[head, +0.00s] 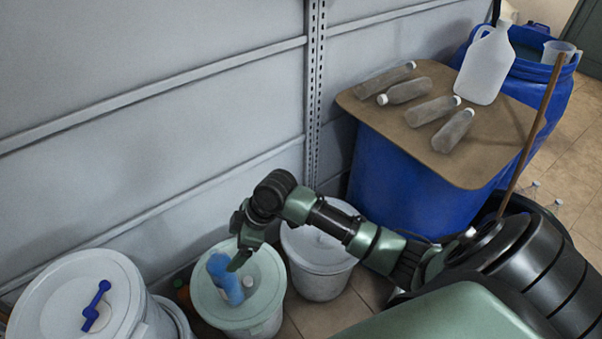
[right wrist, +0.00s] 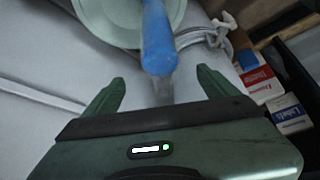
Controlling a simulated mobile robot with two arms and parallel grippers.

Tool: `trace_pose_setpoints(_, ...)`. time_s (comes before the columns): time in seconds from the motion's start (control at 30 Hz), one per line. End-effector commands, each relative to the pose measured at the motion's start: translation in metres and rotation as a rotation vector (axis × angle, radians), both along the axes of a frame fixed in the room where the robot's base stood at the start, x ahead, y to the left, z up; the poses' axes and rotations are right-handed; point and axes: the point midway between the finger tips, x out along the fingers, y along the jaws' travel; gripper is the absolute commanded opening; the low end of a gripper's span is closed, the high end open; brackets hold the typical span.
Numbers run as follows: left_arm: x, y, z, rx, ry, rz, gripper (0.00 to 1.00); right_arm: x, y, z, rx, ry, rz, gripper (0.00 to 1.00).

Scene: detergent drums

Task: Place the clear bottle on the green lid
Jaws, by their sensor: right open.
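A bottle with a blue band (head: 222,272) and a clear end is at the pale green lid (head: 262,296) of a bucket in the head view. It appears tilted or lying; I cannot tell if it rests fully on the lid. In the right wrist view the blue bottle (right wrist: 158,42) extends from the green lid (right wrist: 118,12) towards the jaws, its clear end between the fingertips. My right gripper (head: 238,262) is open beside the bottle, its fingers apart in the right wrist view (right wrist: 160,86). My left gripper is out of view.
Several greyish bottles (head: 405,91) lie on a brown board (head: 480,150) over a blue drum (head: 405,170), beside a white jug (head: 484,68). White-lidded buckets (head: 318,262) stand either side of the green lid; one bears a blue object (head: 95,308). A wall rises behind.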

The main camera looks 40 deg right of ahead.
Motion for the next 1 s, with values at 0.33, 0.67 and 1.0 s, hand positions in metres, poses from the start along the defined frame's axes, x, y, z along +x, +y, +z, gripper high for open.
trace_pose_setpoints(0.33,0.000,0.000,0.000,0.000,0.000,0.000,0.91,-0.001,-0.014,-0.049,-0.002,0.043,-0.132,0.88)
trace_pose_setpoints(0.67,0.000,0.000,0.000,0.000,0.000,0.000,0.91,-0.108,-0.084,-0.263,-0.121,0.183,-0.603,0.88)
trace_pose_setpoints(1.0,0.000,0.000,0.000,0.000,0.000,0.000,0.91,-0.329,-0.101,-0.388,-0.251,0.304,-0.775,0.88)
